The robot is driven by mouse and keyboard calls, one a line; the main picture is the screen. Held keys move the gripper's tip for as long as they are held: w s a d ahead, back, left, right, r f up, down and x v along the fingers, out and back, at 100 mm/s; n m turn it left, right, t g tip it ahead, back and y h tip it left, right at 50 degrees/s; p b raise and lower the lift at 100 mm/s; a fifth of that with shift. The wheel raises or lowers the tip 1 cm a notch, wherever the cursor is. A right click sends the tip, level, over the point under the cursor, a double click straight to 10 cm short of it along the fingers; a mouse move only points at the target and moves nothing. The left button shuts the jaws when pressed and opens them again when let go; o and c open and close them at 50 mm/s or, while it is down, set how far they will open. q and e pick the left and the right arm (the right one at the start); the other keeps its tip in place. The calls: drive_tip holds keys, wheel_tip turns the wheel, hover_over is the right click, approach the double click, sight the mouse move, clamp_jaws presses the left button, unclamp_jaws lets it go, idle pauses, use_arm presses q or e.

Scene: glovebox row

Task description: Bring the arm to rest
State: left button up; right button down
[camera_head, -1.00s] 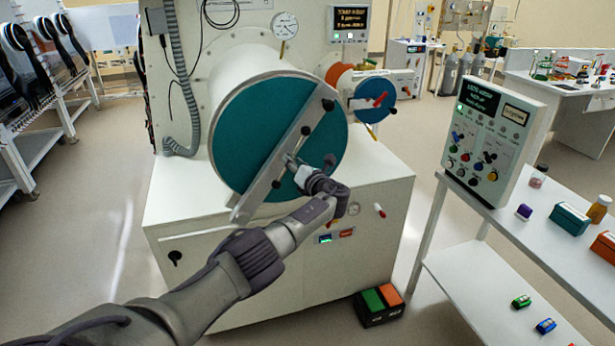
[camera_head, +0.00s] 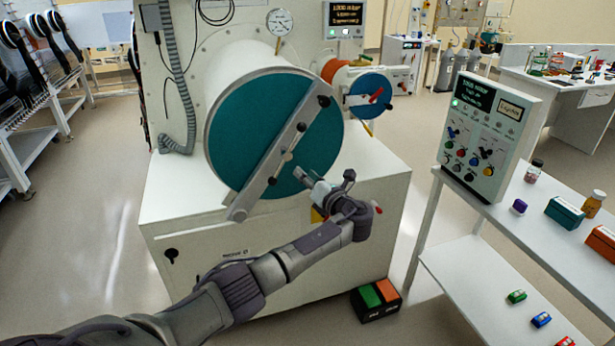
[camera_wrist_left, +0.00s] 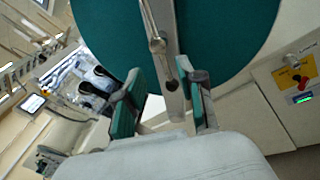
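My left arm (camera_head: 240,285) reaches in from the bottom left of the head view. Its gripper (camera_head: 326,182) is in front of the lower right edge of the large round teal door (camera_head: 240,135), apart from the door's slanted grey bar (camera_head: 285,145). In the left wrist view the two fingers (camera_wrist_left: 166,100) are spread, with nothing held between them. The teal door (camera_wrist_left: 235,30) and the grey bar with its handle (camera_wrist_left: 160,45) lie beyond them. My right gripper is in neither view.
A white cabinet (camera_head: 190,225) stands under the door. A smaller blue port (camera_head: 368,98) is beside it. On the right, a white table (camera_head: 505,235) carries a control panel (camera_head: 490,130) and small containers. A black box with green and orange tops (camera_head: 377,298) sits on the floor.

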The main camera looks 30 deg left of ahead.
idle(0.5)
use_arm(q)
drive_tip(key=s+d+f+n+g+h+b, duration=0.1)
drive_tip(key=s+f+n+h, duration=0.15)
drive_tip(key=f, duration=1.05)
drive_tip(key=s+d+f+n+h, duration=0.1)
drive_tip(key=s+f+h, duration=0.25)
drive_tip(key=f, duration=0.95)
drive_tip(key=s+d+f+n+g+h, duration=0.1)
drive_tip(key=s+d+f+n+h, duration=0.15)
drive_tip(key=s+f, duration=0.65)
drive_tip(key=s+d+f+n+g+h, duration=0.25)
drive_tip(key=s+f, duration=0.35)
drive_tip(key=f, duration=0.5)
drive_tip(key=s+d+f+n+g+h, duration=0.1)
drive_tip(key=s+d+f+n, duration=0.2)
drive_tip(key=s, duration=1)
drive_tip(key=s+d+f+n+g+h+b, duration=0.1)
drive_tip(key=s+d+f+n+h, duration=0.1)
drive_tip(key=s+f+n, duration=0.7)
drive_tip(key=s+d+f+n+g+h+b, duration=0.1)
drive_tip(key=s+d+f+n, duration=0.2)
drive_tip(key=s, duration=1.6)
wheel_tip(320, 180, down, 3)
drive_tip(key=n, duration=0.3)
drive_tip(key=shift+d+n+h, duration=0.35)
drive_tip(key=shift+d+h, duration=0.05)
drive_tip(key=shift+f, duration=0.1)
